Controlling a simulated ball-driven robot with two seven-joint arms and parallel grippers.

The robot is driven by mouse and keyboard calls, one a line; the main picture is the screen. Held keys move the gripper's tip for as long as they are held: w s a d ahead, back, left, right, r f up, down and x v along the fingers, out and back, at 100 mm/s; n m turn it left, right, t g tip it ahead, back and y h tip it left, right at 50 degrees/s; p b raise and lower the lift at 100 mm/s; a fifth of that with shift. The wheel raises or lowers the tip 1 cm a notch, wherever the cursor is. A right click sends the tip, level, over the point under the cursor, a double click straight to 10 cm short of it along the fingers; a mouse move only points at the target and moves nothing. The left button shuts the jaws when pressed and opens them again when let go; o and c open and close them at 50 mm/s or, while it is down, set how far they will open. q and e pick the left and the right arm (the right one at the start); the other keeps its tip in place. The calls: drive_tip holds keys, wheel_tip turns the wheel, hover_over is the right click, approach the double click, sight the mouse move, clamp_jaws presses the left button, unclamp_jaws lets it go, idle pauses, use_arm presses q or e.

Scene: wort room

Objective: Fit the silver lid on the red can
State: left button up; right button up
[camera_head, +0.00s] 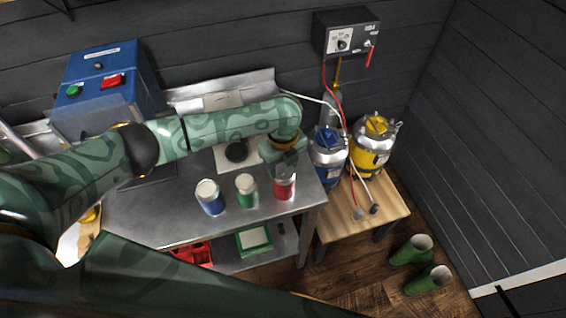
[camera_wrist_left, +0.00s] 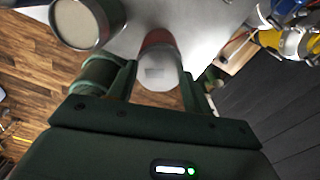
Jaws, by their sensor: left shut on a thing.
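The red can (camera_head: 284,189) stands at the right end of the steel table, in line with the other cans. My left gripper (camera_head: 284,166) reaches down over its top. In the left wrist view the pale silver lid (camera_wrist_left: 158,76) lies between the two fingers of my left gripper (camera_wrist_left: 160,88), and the red can (camera_wrist_left: 157,39) shows right behind it. My left gripper is shut on the lid. The lid is at the can's top, but I cannot tell whether it is seated or slightly above. My right gripper is not in view.
A green can (camera_head: 246,192) and a blue can (camera_head: 211,201) stand left of the red can. A blue control box (camera_head: 105,88) is at the back left. Blue (camera_head: 328,157) and yellow (camera_head: 372,146) vessels stand on a wooden table (camera_head: 383,208) at the right.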

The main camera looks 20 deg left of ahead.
use_arm(q)
drive_tip(key=o, duration=2)
drive_tip(key=shift+r, duration=0.1)
wheel_tip(320, 180, up, 7)
drive_tip(key=p, duration=0.8)
drive_tip(key=shift+p, duration=0.3)
